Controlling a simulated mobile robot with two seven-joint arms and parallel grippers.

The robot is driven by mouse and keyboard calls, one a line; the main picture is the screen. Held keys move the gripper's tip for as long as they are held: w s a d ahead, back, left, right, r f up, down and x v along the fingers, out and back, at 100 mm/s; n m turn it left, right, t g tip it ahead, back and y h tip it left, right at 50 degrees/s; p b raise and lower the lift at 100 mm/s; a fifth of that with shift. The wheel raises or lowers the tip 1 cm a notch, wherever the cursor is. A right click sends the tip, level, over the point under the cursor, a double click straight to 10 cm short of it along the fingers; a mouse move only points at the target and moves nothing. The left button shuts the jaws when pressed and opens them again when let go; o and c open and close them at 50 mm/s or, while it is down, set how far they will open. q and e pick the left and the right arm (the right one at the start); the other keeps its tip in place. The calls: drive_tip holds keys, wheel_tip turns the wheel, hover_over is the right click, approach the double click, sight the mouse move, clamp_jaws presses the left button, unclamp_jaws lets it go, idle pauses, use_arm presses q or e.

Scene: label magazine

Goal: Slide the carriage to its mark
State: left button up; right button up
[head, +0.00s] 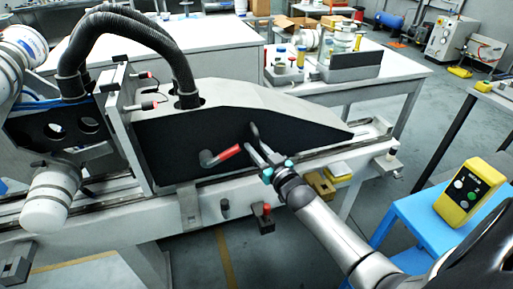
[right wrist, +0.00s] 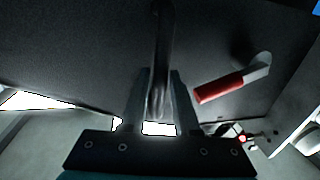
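The carriage is a large grey housing with a black front panel (head: 180,140), seated on a long rail (head: 365,148). A dark curved handle (head: 254,131) sticks out of the panel; it also shows in the right wrist view (right wrist: 162,45). My right gripper (head: 257,148) has its fingers on both sides of this handle. In the right wrist view the two fingers (right wrist: 160,95) flank the handle's lower end; whether they press on it is unclear. A red-gripped lever (head: 222,155) sits left of the gripper on the panel. I cannot make out the mark. My left gripper is not in view.
A red-topped clamp (head: 265,218) hangs below the rail. A yellow button box (head: 461,193) stands on a blue stool (head: 415,222) at right. Hoses (head: 125,28) rise from the carriage.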

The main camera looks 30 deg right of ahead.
clamp_jaws()
idle(1.0)
